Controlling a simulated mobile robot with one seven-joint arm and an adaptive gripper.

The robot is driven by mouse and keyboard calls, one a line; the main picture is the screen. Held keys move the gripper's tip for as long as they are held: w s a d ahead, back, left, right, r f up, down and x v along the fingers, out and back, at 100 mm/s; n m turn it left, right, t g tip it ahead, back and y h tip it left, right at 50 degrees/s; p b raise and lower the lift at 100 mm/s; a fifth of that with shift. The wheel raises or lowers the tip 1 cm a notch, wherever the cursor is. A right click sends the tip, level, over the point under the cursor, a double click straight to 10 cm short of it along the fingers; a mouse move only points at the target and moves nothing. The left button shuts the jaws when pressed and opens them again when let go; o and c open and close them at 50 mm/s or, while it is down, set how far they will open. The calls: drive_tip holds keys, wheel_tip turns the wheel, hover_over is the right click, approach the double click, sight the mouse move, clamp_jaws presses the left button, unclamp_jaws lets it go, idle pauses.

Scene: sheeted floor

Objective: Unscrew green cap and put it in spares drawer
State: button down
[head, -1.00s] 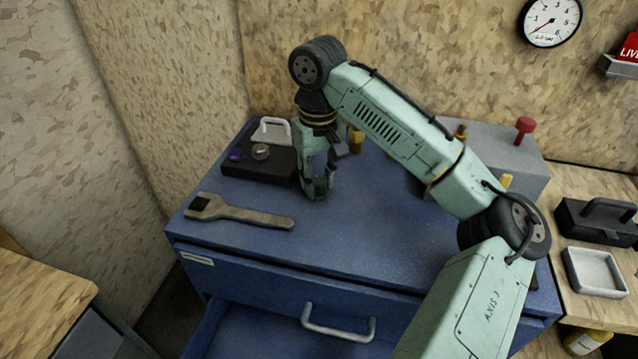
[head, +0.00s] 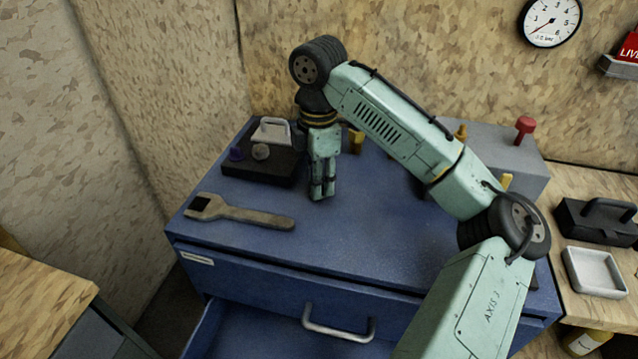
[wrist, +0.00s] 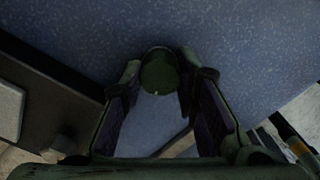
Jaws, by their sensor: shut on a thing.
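My gripper (head: 322,192) points down over the blue cabinet top (head: 375,215), right of a black block. In the wrist view, its fingers (wrist: 158,84) are closed around the round, dark green cap (wrist: 159,73). In the head view, the fingers hide the cap. I cannot tell whether the cap is still on a thread. An open blue drawer (head: 265,337) with a grey handle (head: 338,325) shows at the bottom of the head view. I cannot read the label (head: 197,257) on the cabinet front.
A wrench (head: 240,213) lies near the front left. A grey box with a red knob (head: 525,126) stands at the right. The front middle is clear.

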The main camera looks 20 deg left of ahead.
drive_tip(key=c, duration=1.2)
unclamp_jaws()
drive_tip(key=shift+c, duration=0.6)
drive_tip(key=m, duration=0.3)
drive_tip(key=shift+m, duration=0.3)
drive_tip(key=m, duration=0.5)
drive_tip(key=shift+m, duration=0.4)
drive_tip(key=m, duration=0.4)
drive_tip(key=shift+m, duration=0.3)
drive_tip(key=m, duration=0.5)
